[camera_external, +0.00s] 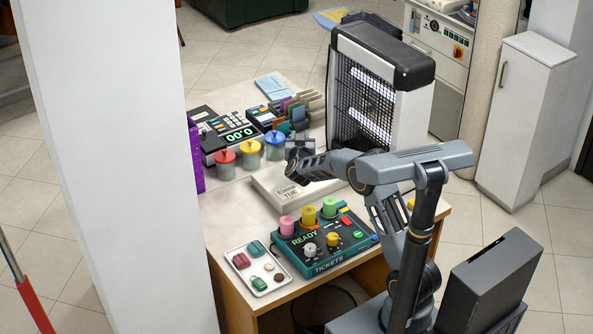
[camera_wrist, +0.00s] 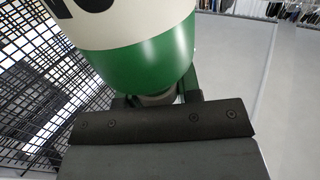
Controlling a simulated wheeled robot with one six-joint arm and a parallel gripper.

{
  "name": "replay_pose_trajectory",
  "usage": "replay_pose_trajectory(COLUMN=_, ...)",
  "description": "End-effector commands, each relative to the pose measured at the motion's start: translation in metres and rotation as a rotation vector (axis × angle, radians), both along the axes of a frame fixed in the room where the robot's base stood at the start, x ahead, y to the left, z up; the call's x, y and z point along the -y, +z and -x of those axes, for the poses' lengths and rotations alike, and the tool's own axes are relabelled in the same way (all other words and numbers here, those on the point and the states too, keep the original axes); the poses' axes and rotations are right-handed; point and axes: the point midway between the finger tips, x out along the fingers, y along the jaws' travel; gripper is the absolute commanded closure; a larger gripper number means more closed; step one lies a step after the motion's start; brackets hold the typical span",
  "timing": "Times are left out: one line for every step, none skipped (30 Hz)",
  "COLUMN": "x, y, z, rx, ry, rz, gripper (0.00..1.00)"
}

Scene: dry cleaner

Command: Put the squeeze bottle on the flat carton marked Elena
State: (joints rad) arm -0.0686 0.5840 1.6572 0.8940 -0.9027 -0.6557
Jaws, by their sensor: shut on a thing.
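The flat carton (camera_external: 302,195) lies on the counter, pale, with "Elena" and "TUE" written on its near left part. My gripper (camera_external: 297,160) is above the carton's far left side, below the arm's reach from the right. In the wrist view a white and green bottle (camera_wrist: 145,55) with dark lettering fills the top. Its green end narrows to a grey neck at the dark jaws (camera_wrist: 157,100), which are shut on it. The bottle's far end is cut off there. I cannot clearly make out the bottle in the external view.
A mesh-fronted lamp unit (camera_external: 372,105) stands right behind the carton. Jars with red, yellow and blue lids (camera_external: 250,160) stand left of it. A green "READY" ticket panel (camera_external: 325,247) and a small tray (camera_external: 238,272) are in front. Coloured cards (camera_external: 300,112) stand behind.

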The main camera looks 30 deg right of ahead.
Motion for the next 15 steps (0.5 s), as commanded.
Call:
replay_pose_trajectory(x=-0.0001, y=-0.0005, z=-0.0001, rx=0.001, ry=0.000, rz=0.001, gripper=1.00)
replay_pose_trajectory(x=0.0000, y=-0.0015, z=0.0000, rx=0.001, ry=0.000, rz=0.001, gripper=1.00)
replay_pose_trajectory(x=0.0000, y=-0.0030, z=0.0000, rx=0.001, ry=0.000, rz=0.001, gripper=1.00)
replay_pose_trajectory(x=0.0000, y=-0.0041, z=0.0000, rx=0.001, ry=0.000, rz=0.001, gripper=1.00)
replay_pose_trajectory(x=0.0000, y=-0.0038, z=0.0000, rx=0.000, ry=0.000, rz=0.000, gripper=0.66)
replay_pose_trajectory(x=0.0000, y=-0.0033, z=0.0000, rx=0.000, ry=0.000, rz=0.000, gripper=0.63)
replay_pose_trajectory(x=0.0000, y=-0.0033, z=0.0000, rx=0.000, ry=0.000, rz=0.000, gripper=0.60)
replay_pose_trajectory(x=0.0000, y=-0.0033, z=0.0000, rx=0.000, ry=0.000, rz=0.000, gripper=0.57)
replay_pose_trajectory(x=0.0000, y=-0.0033, z=0.0000, rx=0.000, ry=0.000, rz=0.000, gripper=0.53)
replay_pose_trajectory(x=0.0000, y=-0.0033, z=0.0000, rx=0.000, ry=0.000, rz=0.000, gripper=0.50)
replay_pose_trajectory(x=0.0000, y=-0.0033, z=0.0000, rx=-0.001, ry=0.000, rz=0.001, gripper=0.47)
replay_pose_trajectory(x=0.0000, y=-0.0033, z=0.0000, rx=-0.001, ry=0.000, rz=0.001, gripper=0.44)
replay_pose_trajectory(x=0.0000, y=-0.0033, z=0.0000, rx=-0.001, ry=0.000, rz=0.001, gripper=0.43)
replay_pose_trajectory(x=0.0000, y=-0.0032, z=0.0000, rx=-0.001, ry=0.000, rz=0.001, gripper=0.43)
replay_pose_trajectory(x=0.0000, y=-0.0032, z=0.0000, rx=-0.001, ry=0.000, rz=0.001, gripper=0.43)
